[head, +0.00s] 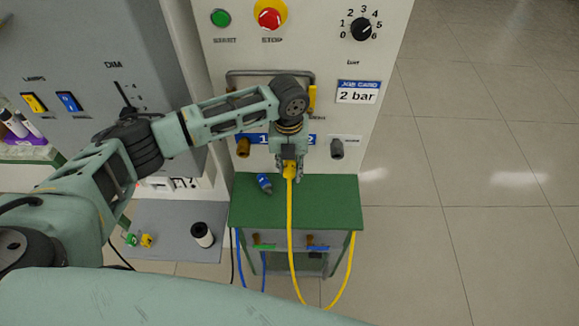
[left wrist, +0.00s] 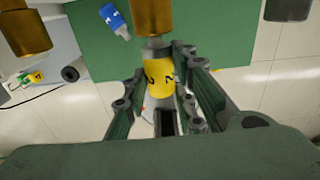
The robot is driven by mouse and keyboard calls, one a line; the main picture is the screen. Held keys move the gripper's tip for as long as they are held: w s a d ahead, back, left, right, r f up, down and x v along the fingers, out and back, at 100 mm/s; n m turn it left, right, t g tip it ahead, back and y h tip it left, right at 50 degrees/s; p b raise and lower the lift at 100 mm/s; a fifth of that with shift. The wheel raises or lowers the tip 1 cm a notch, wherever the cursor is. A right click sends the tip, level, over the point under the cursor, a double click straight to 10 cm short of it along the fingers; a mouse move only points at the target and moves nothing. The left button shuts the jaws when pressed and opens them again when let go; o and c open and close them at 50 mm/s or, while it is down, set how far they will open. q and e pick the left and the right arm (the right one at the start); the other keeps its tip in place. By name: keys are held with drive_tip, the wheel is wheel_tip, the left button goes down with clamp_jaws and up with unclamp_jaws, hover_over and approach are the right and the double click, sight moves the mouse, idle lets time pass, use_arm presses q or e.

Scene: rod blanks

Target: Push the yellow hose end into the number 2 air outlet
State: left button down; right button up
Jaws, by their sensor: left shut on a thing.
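The yellow hose end (head: 289,168) is in my left gripper (head: 289,173), just below the blue label strip on the panel. In the left wrist view the yellow hose end (left wrist: 158,80) bears a dark 2 and sits between the fingers of my left gripper (left wrist: 160,90). Its metal tip points at the brass number 2 air outlet (left wrist: 154,18) and overlaps its lower end in that view; I cannot tell whether they touch. My gripper hides that outlet in the head view. The yellow hose (head: 290,235) hangs down from the gripper. My right gripper is not in view.
The brass number 1 outlet (head: 243,147) is to the left, a grey outlet (head: 337,149) to the right. A blue hose end (head: 264,183) lies on the green bench top (head: 335,205). A panel handle (head: 270,74) is above. A grey mat (head: 180,225) holds small items.

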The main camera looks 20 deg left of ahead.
sight(289, 162)
use_arm(q)
drive_tip(key=shift+w+a, duration=0.15)
drive_tip(key=shift+w, duration=0.4)
drive_tip(key=shift+w+r, duration=0.1)
drive_tip(key=c, duration=1.4)
unclamp_jaws()
drive_tip(key=shift+a, duration=0.1)
drive_tip(key=shift+o, duration=0.2)
wheel_tip(289, 162, up, 7)
drive_tip(key=shift+r, duration=0.2)
